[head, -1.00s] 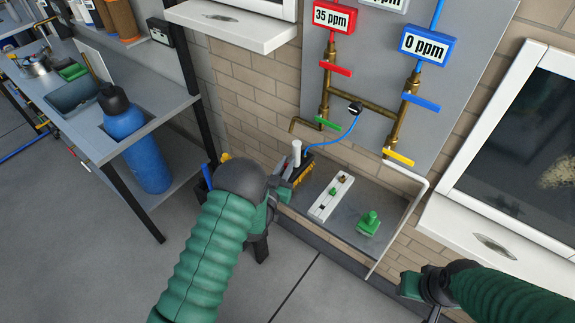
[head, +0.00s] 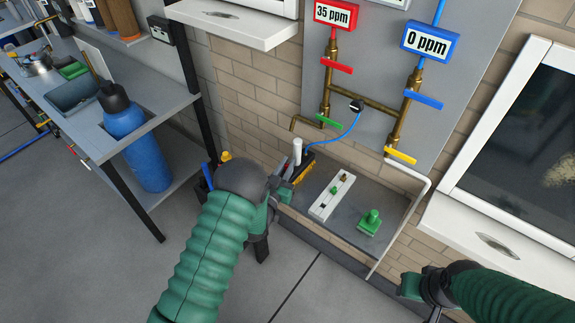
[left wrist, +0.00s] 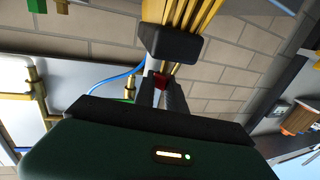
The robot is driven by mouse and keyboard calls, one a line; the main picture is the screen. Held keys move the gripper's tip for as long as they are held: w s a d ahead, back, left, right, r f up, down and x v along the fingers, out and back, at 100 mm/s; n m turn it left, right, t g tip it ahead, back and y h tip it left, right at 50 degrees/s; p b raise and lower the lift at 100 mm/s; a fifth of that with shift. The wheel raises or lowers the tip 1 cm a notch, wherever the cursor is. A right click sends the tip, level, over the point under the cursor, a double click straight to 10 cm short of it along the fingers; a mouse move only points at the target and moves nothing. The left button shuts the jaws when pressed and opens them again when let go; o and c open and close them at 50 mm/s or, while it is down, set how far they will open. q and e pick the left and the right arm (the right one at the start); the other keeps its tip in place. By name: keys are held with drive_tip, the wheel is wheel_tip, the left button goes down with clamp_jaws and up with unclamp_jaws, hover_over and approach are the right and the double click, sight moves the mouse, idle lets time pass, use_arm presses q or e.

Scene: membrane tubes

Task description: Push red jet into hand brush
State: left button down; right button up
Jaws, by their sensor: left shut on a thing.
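My left gripper (left wrist: 162,92) is shut on a small red piece (left wrist: 160,80), which looks like the red jet; only a little of it shows between the fingers. Just beyond it is a dark block with yellow strands (left wrist: 170,42), which looks like the hand brush. The red piece is close to the block; I cannot tell whether they touch. In the head view the black and yellow brush (head: 304,172) is beside my left gripper (head: 286,180), at the left end of the grey shelf. My right gripper (head: 424,288) is at the lower right, its jaws unclear.
The grey shelf (head: 345,238) holds a white block (head: 331,196) and a green part (head: 369,222). Brass pipes (head: 327,88) with coloured handles and a blue hose (head: 346,131) are above. A workbench with a blue bottle (head: 124,118) is at the left.

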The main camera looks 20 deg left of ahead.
use_arm(q)
drive_tip(key=shift+f+b, duration=0.9)
drive_tip(key=shift+f, duration=0.1)
idle(0.4)
drive_tip(key=c, duration=1.3)
unclamp_jaws()
drive_tip(key=s+r+g, duration=0.1)
drive_tip(key=s+g, duration=0.4)
drive_tip(key=s, duration=0.5)
drive_tip(key=s+r+g+y, duration=0.1)
drive_tip(key=s+g, duration=0.4)
drive_tip(key=s, duration=0.6)
drive_tip(key=s+r+n+g, duration=0.1)
drive_tip(key=s+g, duration=0.4)
drive_tip(key=s, duration=0.5)
drive_tip(key=shift+s+a+r+y, duration=0.1)
drive_tip(key=shift+s+r+y, duration=0.1)
drive_tip(key=shift+r, duration=0.15)
drive_tip(key=shift+s+a+r+y, duration=0.1)
drive_tip(key=shift+r+y, duration=0.1)
drive_tip(key=shift+r, duration=0.15)
